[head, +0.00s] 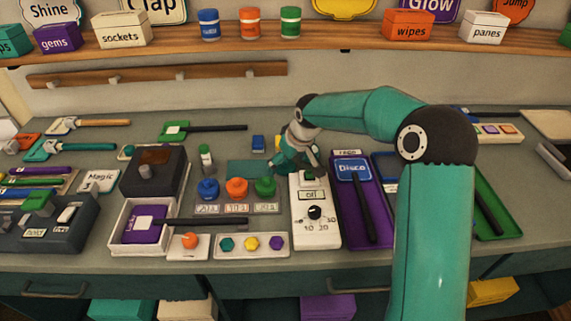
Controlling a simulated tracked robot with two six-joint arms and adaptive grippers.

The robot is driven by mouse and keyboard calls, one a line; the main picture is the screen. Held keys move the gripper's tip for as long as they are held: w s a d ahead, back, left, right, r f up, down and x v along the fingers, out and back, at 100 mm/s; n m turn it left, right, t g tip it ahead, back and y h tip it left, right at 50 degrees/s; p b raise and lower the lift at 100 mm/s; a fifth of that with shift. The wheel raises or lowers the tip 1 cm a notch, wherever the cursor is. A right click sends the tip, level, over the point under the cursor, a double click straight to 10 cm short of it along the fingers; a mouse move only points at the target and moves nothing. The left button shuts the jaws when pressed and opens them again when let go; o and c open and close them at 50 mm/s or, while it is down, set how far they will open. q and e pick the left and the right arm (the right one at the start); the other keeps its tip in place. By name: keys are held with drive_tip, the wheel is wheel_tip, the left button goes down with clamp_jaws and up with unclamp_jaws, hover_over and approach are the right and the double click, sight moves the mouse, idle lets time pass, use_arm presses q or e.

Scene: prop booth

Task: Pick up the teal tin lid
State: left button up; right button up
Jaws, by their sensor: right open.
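My right gripper (298,168) is open. It reaches down over the middle of the bench, just behind the white dial box (315,228). A flat teal rectangle (246,169) lies on the bench just left of the gripper, behind the blue, orange and green knobs. I cannot tell whether it is the teal tin lid or a mat. The gripper hides part of the bench at its right end. I see no contact between the fingers and the rectangle that I can be sure of. My left gripper is not in view.
Close by stand a blue knob (208,188), an orange knob (237,188) and a green knob (265,187). A purple tray (347,213) is to the right, a dark box (155,173) to the left. The shelf (340,40) runs above the back.

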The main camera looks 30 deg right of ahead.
drive_tip(key=shift+w+f, duration=0.15)
drive_tip(key=shift+f, duration=0.2)
drive_tip(key=c, duration=0.9)
drive_tip(key=shift+c, duration=0.3)
drive_tip(key=shift+r, duration=0.15)
